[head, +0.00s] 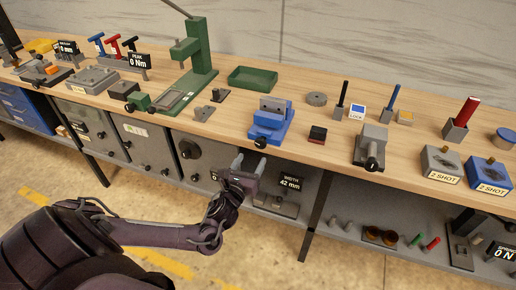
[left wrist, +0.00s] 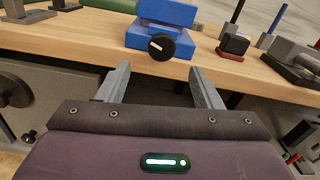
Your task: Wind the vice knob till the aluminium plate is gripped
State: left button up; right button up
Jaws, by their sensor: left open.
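The blue vice (head: 268,124) stands at the front edge of the wooden bench, with its black knob (head: 260,143) facing me. In the left wrist view the blue vice (left wrist: 166,14) is at the top, and its knob (left wrist: 161,45) with a pale pointer mark lies beyond and between my fingertips. My left gripper (head: 249,163) is open and empty, just in front of and below the knob, apart from it. I cannot clearly make out an aluminium plate in the vice jaws. My right gripper is not in view.
A grey vice-like block (head: 370,146) with a black knob stands to the right on the bench edge. A small black and red block (head: 317,134) sits between them. A green tray (head: 252,77) lies behind. The bench front edge and a lower shelf (head: 345,235) are near my gripper.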

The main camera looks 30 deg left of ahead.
aim_at(260, 146)
pick_arm(q)
jog(key=x, duration=0.7)
jog(key=shift+w+d+p, duration=0.1)
jog(key=shift+w+p, duration=0.05)
jog(key=shift+p, duration=0.15)
jog(key=c, duration=1)
